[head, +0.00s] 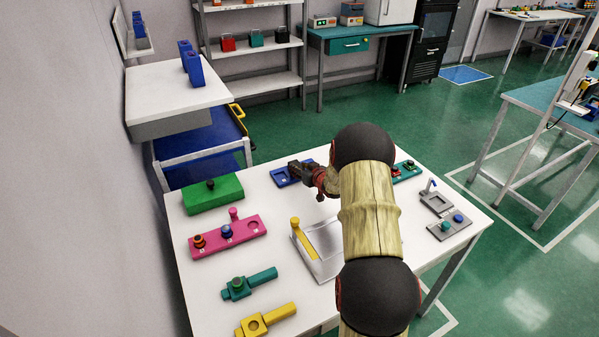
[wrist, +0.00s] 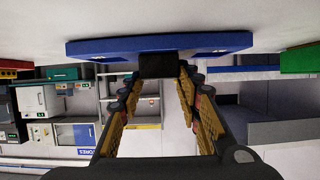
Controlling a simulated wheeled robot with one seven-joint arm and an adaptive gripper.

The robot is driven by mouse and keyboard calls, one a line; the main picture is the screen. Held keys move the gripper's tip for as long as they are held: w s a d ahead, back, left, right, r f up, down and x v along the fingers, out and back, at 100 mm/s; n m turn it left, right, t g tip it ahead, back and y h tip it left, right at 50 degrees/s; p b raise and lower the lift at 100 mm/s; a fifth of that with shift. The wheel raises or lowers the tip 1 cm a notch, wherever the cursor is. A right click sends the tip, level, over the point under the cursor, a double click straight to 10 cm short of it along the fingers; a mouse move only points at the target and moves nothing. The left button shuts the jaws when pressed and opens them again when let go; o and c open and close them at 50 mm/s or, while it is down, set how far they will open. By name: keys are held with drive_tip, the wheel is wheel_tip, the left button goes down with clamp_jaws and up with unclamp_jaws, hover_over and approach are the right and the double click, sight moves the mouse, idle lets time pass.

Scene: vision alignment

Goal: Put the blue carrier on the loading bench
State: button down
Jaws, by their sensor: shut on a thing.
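The blue carrier (head: 281,179) is a flat plate at the far edge of the white table, partly hidden by my gripper in the head view. In the wrist view the blue carrier (wrist: 105,46) spans the top, against the pale table surface, with a dark block at its middle. My gripper (head: 304,169) reaches it from the right in the head view. In the wrist view my gripper (wrist: 158,72) has its fingertips on either side of that dark block, shut on it. The carrier looks level on or just above the table. No bench is clearly marked as the loading bench.
The white table (head: 205,283) holds a green block (head: 213,193), a pink fixture (head: 228,235), a grey tray (head: 325,250) and other small fixtures. A teal-topped bench (head: 545,100) stands at right, another (head: 362,30) at the back. Green floor (head: 465,130) between them is open.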

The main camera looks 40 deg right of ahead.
drive_tip(key=shift+r, duration=0.15)
drive_tip(key=c, duration=1.3)
unclamp_jaws()
drive_tip(key=shift+f, duration=0.25)
drive_tip(key=shift+o, duration=0.2)
drive_tip(key=shift+r, duration=0.1)
